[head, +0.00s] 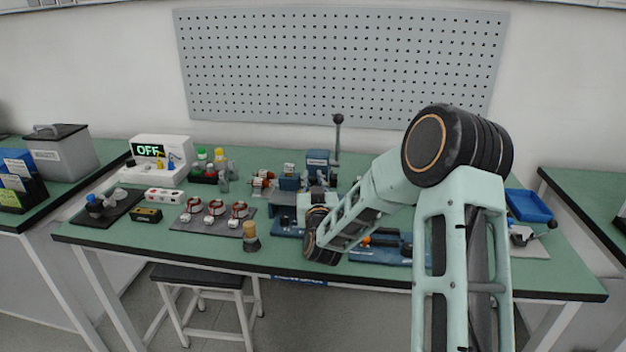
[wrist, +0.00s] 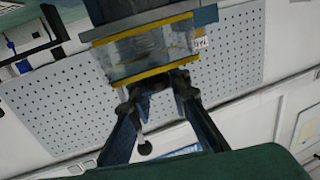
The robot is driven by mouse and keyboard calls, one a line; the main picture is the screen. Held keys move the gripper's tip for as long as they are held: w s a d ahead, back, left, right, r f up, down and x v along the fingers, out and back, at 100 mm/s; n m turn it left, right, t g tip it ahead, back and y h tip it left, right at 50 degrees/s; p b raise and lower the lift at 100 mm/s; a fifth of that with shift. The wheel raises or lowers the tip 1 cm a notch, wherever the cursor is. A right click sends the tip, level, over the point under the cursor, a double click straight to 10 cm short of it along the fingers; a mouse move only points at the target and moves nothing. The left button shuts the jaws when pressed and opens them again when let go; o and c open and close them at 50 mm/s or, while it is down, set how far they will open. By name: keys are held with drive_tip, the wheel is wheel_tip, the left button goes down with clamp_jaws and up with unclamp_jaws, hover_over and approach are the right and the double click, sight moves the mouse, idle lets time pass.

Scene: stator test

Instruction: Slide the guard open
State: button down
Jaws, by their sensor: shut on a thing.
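In the wrist view the guard (wrist: 147,52) is a clear panel with yellow strips along its upper and lower edges. It appears tilted in this picture, below a dark block. My gripper (wrist: 156,88) is at the middle of the lower yellow strip, its two dark fingers on either side of a small dark part there. It is shut on that part, which looks like the guard's handle. In the head view my arm reaches down to the bench's middle, and my wrist hides the fingers and most of the guard.
A black-knobbed lever (head: 337,130) stands upright behind my wrist. A blue fixture (head: 384,252) lies right of it at the bench's front. Left are a mat with several coils (head: 214,208), a wooden-topped tool (head: 250,238) and a white box reading OFF (head: 160,162). A blue tray (head: 529,205) is at right.

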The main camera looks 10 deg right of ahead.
drive_tip(key=a+b, duration=0.1)
drive_tip(key=a, duration=0.1)
drive_tip(key=w+a+b, duration=0.1)
drive_tip(key=a, duration=0.2)
drive_tip(key=w+a+b, duration=0.1)
drive_tip(key=a, duration=0.1)
drive_tip(key=shift+w+a, duration=0.2)
drive_tip(key=shift+w, duration=0.05)
drive_tip(key=shift+w+a, duration=0.1)
drive_tip(key=shift+a, duration=0.25)
drive_tip(key=shift+a+r, duration=0.15)
drive_tip(key=c, duration=1.8)
unclamp_jaws()
drive_tip(key=shift+a, duration=0.1)
drive_tip(key=shift+o, duration=0.2)
